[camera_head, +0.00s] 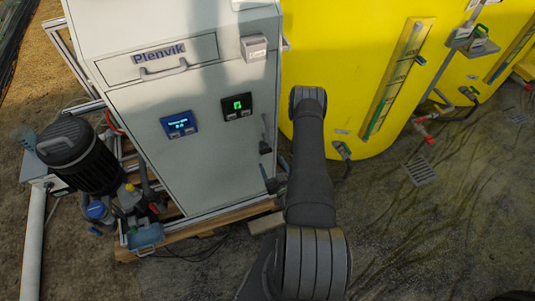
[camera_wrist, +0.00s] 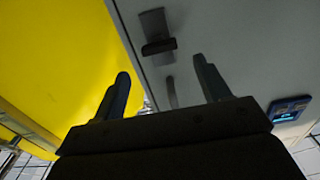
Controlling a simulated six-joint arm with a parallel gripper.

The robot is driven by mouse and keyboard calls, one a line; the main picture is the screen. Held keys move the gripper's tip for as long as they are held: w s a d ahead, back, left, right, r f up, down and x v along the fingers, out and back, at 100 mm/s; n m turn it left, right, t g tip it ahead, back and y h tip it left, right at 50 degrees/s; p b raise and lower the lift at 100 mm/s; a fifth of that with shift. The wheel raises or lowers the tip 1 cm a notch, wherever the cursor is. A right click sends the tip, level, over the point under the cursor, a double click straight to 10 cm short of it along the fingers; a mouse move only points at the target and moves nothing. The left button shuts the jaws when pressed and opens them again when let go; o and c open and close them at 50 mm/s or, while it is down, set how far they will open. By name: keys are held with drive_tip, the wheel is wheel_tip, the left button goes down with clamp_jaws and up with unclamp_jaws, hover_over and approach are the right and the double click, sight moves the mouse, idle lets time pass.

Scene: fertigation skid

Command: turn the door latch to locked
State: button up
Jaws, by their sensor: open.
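The door latch shows in the wrist view as a dark lever (camera_wrist: 158,47) lying across a grey plate on the pale cabinet door. It shows small in the head view (camera_head: 265,149), near the door's right edge. I cannot read its locked or unlocked marks. My gripper (camera_wrist: 160,68) is open and empty, its two dark fingers apart. In the wrist view the latch appears beyond the fingertips, between their lines, with no contact visible. In the head view my gripper (camera_head: 275,173) is partly hidden by my arm, near the lower right of the door.
A curved door pull (camera_wrist: 171,92) sits beside the latch. The cabinet (camera_head: 195,150) carries a blue display (camera_head: 179,124) and a green-lit display (camera_head: 237,107). A yellow tank (camera_head: 345,70) stands close on the right. A black pump (camera_head: 80,155) is at the left.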

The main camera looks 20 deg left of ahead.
sight(267, 152)
drive_tip(key=x, duration=0.6)
drive_tip(key=shift+w+a, duration=0.15)
drive_tip(key=shift+c, duration=0.2)
drive_tip(key=shift+f, duration=0.1)
drive_tip(key=c, duration=1)
